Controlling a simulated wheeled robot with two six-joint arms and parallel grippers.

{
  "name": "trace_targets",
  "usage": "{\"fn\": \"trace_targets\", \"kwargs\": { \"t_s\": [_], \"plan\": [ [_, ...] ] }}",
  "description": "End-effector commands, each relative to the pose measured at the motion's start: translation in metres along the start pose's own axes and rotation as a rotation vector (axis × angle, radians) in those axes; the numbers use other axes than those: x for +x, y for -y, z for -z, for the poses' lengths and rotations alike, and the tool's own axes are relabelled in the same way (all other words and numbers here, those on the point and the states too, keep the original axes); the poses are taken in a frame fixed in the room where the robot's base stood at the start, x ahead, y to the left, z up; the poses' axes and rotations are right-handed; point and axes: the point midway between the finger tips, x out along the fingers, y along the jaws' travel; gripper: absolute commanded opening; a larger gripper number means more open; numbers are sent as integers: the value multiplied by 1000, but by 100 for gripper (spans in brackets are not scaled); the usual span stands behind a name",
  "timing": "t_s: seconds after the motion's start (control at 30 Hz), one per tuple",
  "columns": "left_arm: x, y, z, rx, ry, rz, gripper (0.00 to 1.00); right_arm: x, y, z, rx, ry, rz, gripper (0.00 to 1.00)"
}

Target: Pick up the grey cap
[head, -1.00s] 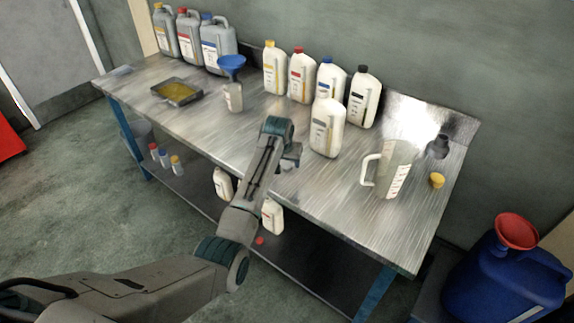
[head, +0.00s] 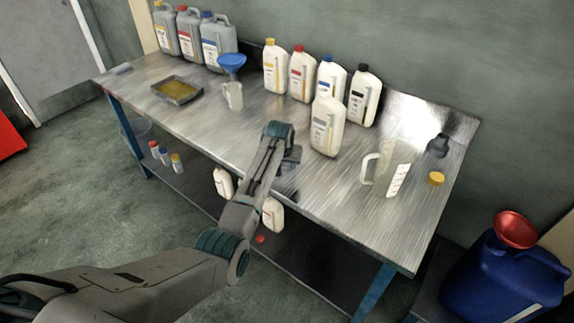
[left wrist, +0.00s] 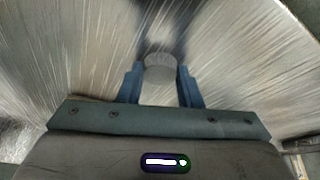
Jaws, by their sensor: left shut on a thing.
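The grey cap (left wrist: 160,63) shows in the left wrist view as a small pale grey round piece between my blue fingers. My left gripper (left wrist: 161,80) is shut on it, one finger on each side. In the head view my left gripper (head: 289,163) is over the front part of the metal table, left of and nearer than a white bottle without a visible cap (head: 327,127). The cap is hidden behind the gripper there. I cannot tell whether the cap is clear of the tabletop. My right gripper is not in view.
The metal table (head: 215,128) holds several white bottles (head: 302,75) at the back, a clear measuring jug (head: 388,172) and yellow cap (head: 436,179) at right. A blue funnel (head: 231,62) and oil tray (head: 177,91) stand at left. The table's front edge is close to my arm.

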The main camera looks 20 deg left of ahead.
Motion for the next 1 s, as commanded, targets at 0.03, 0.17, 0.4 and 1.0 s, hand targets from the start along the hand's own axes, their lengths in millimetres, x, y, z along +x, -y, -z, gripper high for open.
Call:
{"fn": "trace_targets", "kwargs": {
  "t_s": [0.03, 0.17, 0.4, 1.0],
  "plan": [
    [0, 0, 0, 0, 0, 0, 11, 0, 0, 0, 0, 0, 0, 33],
    [-1, 0, 0, 0, 0, 0, 11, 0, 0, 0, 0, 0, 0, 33],
    [-16, 0, 8, 0, -4, 0, 11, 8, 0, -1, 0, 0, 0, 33],
    [-82, -5, -86, -1, -1, -1, 11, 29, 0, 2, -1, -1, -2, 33]
  ]
}}
